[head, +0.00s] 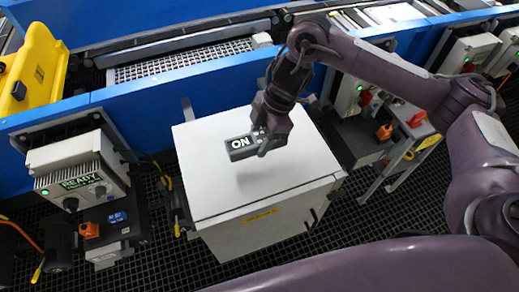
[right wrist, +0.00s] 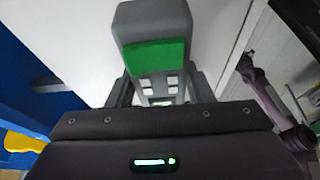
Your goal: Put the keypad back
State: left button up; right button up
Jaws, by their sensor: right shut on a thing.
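In the right wrist view the keypad (right wrist: 155,55) shows a green panel and several small pale buttons, between the fingers of my right gripper (right wrist: 158,95). I cannot tell whether the keypad touches the cabinet top. My left gripper is not in view. No holder for the keypad can be made out for certain.
A control box reading "READY" (head: 85,175) stands left of the cabinet. A blue conveyor rail (head: 150,95) runs behind, with a yellow part (head: 38,70) at its left. Boxes with orange knobs (head: 385,132) stand right. The cabinet's front top is clear.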

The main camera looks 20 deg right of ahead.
jog(key=shift+w+f, duration=0.1)
jog(key=shift+f, duration=0.75)
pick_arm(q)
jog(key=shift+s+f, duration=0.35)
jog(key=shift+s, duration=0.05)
pick_arm(e)
jog(key=shift+f, duration=1.7)
